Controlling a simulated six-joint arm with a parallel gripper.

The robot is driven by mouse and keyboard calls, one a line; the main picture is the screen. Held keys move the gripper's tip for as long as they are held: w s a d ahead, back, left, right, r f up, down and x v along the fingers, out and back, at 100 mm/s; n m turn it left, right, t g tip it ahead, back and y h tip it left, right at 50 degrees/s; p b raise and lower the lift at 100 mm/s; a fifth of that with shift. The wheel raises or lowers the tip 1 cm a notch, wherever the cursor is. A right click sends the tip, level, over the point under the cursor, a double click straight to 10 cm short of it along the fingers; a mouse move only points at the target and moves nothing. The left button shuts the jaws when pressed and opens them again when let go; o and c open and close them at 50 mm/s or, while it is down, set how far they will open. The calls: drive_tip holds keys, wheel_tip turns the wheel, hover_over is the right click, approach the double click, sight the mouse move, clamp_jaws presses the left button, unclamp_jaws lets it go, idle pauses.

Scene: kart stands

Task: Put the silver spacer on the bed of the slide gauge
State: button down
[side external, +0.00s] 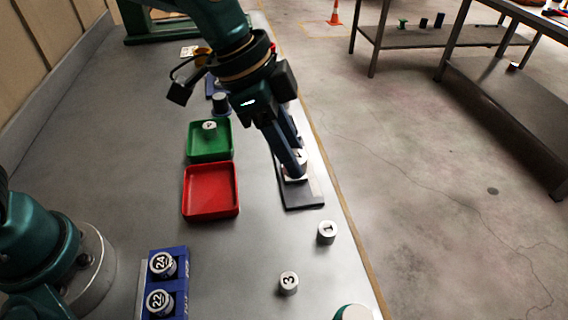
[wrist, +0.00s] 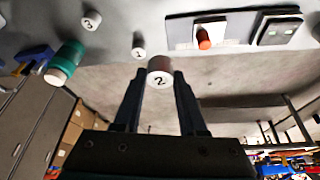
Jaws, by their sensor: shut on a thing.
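My gripper (side external: 297,168) is shut on a silver spacer with a dark 2 on its end face, seen between the fingertips in the wrist view (wrist: 160,70). In the side view the gripper is over a dark flat plate (side external: 301,197) with a lighter strip, which looks like the slide gauge. The fingers partly hide the spacer and plate. I cannot tell whether the spacer touches the plate. The wrist view shows a plate (wrist: 180,33) with an orange-tipped part, to the right of the spacer.
Spacers marked 1 (side external: 327,232) and 3 (side external: 288,283) stand on the table. A red tray (side external: 210,212) and a green tray (side external: 192,152), holding a numbered piece, lie to the left. A blue rack (side external: 182,258) holds pieces 24 and 22. The table's edge is close on the right.

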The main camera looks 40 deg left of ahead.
drive_tip(key=w+a+n+t+y, duration=0.1)
drive_tip(key=w+a+n, duration=0.25)
drive_tip(key=a, duration=0.25)
drive_tip(key=w+a+r+n+t+y, duration=0.1)
drive_tip(key=w+a+n, duration=0.1)
drive_tip(key=a+n, duration=0.3)
drive_tip(key=w+a+n+y, duration=0.1)
drive_tip(key=w+a+n, duration=0.15)
drive_tip(key=a, duration=0.55)
drive_tip(key=w+d+f, duration=0.1)
drive_tip(key=d+f, duration=0.1)
drive_tip(key=d, duration=0.1)
drive_tip(key=w+d+f, duration=0.1)
drive_tip(key=d+f, duration=0.1)
drive_tip(key=d, duration=0.2)
drive_tip(key=w+d+f, duration=0.1)
drive_tip(key=d+f, duration=0.2)
drive_tip(key=d, duration=0.1)
drive_tip(key=shift+w+d, duration=0.1)
drive_tip(key=shift+f, duration=1.9)
drive_tip(key=c, duration=0.8)
unclamp_jaws()
drive_tip(key=shift+f, duration=0.15)
drive_tip(key=shift+o, duration=0.2)
